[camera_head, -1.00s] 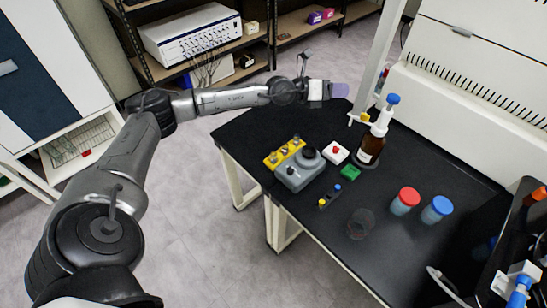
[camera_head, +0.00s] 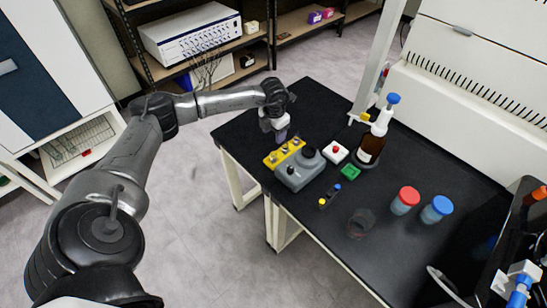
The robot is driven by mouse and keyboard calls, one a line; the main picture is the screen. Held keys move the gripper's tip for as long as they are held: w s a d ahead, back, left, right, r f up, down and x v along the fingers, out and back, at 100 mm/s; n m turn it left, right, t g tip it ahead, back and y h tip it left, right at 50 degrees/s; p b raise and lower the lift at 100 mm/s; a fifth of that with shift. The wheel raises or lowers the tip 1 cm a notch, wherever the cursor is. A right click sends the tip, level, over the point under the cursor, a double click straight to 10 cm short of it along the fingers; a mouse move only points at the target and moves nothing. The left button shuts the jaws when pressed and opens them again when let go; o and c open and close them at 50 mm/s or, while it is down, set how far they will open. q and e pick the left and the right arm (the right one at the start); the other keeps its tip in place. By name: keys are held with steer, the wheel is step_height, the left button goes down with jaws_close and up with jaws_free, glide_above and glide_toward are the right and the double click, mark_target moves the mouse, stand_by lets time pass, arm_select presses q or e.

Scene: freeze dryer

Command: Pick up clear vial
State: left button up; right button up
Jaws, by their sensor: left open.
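My left gripper (camera_head: 281,136) points down just above the yellow rack (camera_head: 272,160) on the black table. It is open, and its fingertips are close to the small vials (camera_head: 287,150) standing in the rack. The vials are too small to tell which is clear, and the gripper partly covers the rack's far end. I cannot tell whether the fingers touch a vial. My right gripper does not show.
A grey device (camera_head: 299,172) stands right beside the rack.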

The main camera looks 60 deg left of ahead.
mark_target(273, 152)
arm_select(q)
step_height(273, 152, down, 12)
steer(key=shift+r+b, duration=0.1)
steer(key=shift+b, duration=0.4)
stand_by(0.3)
steer(key=c, duration=0.4)
jaws_close()
